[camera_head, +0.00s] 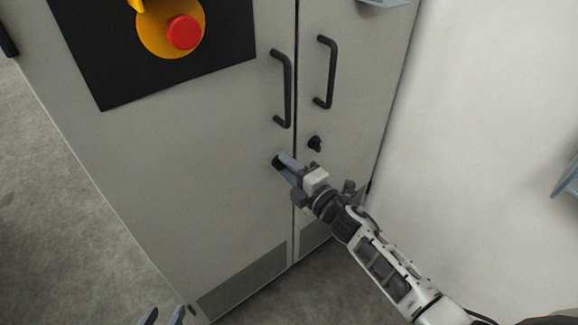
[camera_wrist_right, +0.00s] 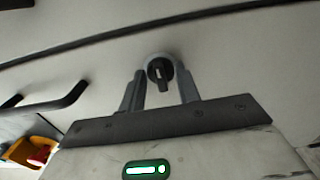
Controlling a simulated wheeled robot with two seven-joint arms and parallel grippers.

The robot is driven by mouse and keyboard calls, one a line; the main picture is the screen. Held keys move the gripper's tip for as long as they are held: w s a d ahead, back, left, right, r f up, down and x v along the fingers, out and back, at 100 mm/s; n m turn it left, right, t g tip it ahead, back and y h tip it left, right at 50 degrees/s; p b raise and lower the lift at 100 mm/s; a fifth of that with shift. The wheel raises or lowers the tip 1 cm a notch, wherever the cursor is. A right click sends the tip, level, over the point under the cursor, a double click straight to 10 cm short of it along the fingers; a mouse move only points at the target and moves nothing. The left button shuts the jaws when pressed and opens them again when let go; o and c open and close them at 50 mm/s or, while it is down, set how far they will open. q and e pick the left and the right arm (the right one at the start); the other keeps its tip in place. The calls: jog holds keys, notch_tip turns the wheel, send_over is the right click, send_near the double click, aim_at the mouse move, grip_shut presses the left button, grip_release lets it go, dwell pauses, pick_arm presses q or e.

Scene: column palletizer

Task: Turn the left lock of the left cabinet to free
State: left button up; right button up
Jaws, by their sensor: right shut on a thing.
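The left lock (camera_wrist_right: 159,72) of the cabinet is a round black knob with a bar grip. In the right wrist view it sits between the fingertips, its bar running roughly across the door seam. In the head view my right gripper (camera_head: 281,161) is at this lock on the left door (camera_head: 190,180), below the handle, and mostly covers it. My right gripper (camera_wrist_right: 160,88) is shut on the lock. My left gripper (camera_head: 163,317) shows only its fingertips at the bottom edge; they are apart, with nothing seen between them.
Two black handles, left (camera_head: 287,88) and right (camera_head: 331,72), stand out above the locks. A second black lock (camera_head: 315,143) is on the right door. A red emergency button (camera_head: 184,32) sits on a black panel at upper left. A white wall (camera_head: 480,130) is to the right.

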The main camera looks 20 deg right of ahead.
dwell(0.3)
jog(key=o, duration=0.9)
jog(key=shift+o, duration=0.2)
jog(key=v, duration=1.6)
